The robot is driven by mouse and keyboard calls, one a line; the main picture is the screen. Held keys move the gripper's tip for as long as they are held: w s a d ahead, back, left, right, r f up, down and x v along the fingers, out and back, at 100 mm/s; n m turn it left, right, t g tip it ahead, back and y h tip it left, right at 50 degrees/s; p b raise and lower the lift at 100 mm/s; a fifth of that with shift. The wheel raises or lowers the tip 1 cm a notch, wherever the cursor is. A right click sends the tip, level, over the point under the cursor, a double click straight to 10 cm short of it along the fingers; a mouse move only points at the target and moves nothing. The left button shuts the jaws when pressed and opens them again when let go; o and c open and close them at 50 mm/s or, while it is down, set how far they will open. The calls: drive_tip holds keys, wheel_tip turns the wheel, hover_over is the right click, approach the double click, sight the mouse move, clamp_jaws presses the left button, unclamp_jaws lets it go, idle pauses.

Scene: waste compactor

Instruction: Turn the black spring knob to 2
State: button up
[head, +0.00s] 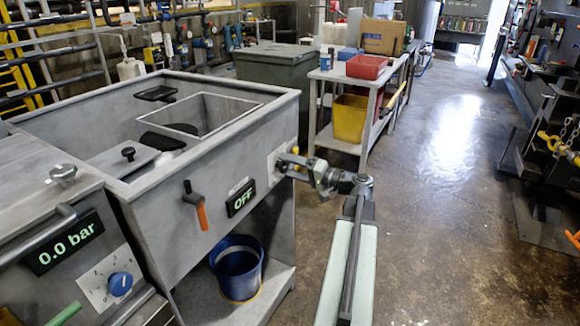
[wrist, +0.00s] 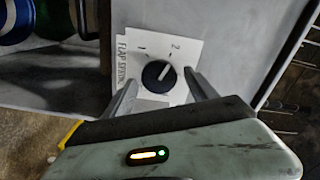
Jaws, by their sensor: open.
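The black spring knob (wrist: 158,76) sits on a white plate (wrist: 130,50) lettered "FLAP SPRING", with marks 1 and 2, in the wrist view. Its white pointer line slants up and to the right, roughly toward the 2. My gripper (wrist: 162,82) is open, with one finger on each side of the knob. I cannot tell whether the fingers touch it. In the head view my gripper (head: 284,163) is at the right end of the machine's front, and it hides the knob there.
The grey machine (head: 160,210) carries an orange-handled lever (head: 195,205), an "OFF" display (head: 241,198), a "0.0 bar" display (head: 70,242) and a blue knob (head: 120,284). A blue bucket (head: 237,268) stands on its lower shelf. The floor (head: 450,190) to the right is clear.

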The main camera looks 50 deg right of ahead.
drive_tip(key=v, duration=0.7)
drive_tip(key=shift+s, duration=0.35)
drive_tip(key=shift+d, duration=0.1)
